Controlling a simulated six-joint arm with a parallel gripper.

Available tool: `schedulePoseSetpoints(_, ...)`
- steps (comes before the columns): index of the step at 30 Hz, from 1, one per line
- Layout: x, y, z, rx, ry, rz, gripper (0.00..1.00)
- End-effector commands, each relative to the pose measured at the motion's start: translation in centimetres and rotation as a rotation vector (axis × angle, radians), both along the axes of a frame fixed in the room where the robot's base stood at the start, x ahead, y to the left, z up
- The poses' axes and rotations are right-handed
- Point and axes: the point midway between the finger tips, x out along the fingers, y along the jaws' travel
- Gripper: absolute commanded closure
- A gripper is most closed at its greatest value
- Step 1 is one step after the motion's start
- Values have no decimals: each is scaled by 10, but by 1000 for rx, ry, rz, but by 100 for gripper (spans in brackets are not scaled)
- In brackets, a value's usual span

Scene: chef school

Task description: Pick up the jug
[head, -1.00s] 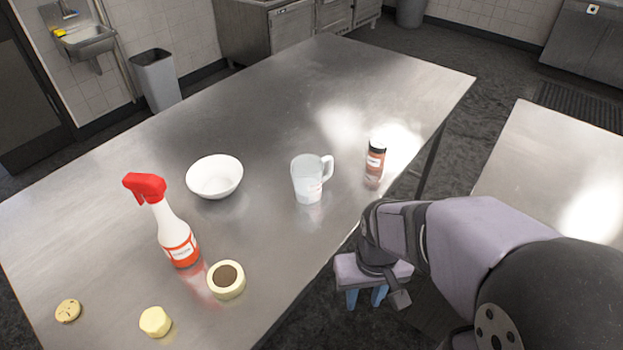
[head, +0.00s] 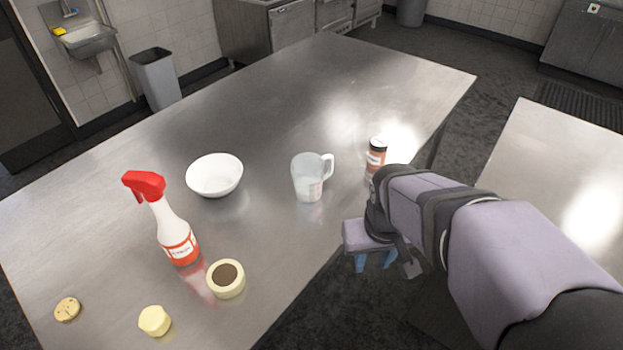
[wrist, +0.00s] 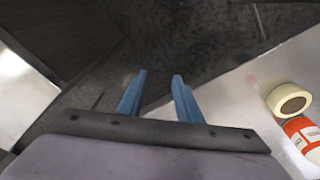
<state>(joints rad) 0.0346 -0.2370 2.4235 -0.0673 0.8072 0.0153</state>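The jug (head: 308,178) is clear, with a handle on its right side and reddish markings. It stands upright on the steel table (head: 280,115), between the white bowl and the spice jar. My gripper (head: 373,262) is beyond the table's front edge, below and to the right of the jug, pointing down. In the wrist view its two blue fingers (wrist: 158,82) are apart with nothing between them. The jug does not show in the wrist view.
A spice jar (head: 376,157) stands right of the jug, close to my arm. A white bowl (head: 214,176), a spray bottle (head: 177,235), a tape roll (head: 226,279), a yellow piece (head: 154,321) and a cookie (head: 67,309) are further left. The table behind the jug is clear.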

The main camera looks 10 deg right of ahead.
Motion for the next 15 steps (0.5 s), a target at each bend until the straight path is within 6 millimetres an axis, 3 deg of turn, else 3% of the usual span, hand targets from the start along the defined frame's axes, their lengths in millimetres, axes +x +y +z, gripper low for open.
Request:
schedulePoseSetpoints(8, 68, -28, -20, -61, -216, 12, 68)
schedulePoseSetpoints(15, 151, -50, -31, -95, -522, 76, 68)
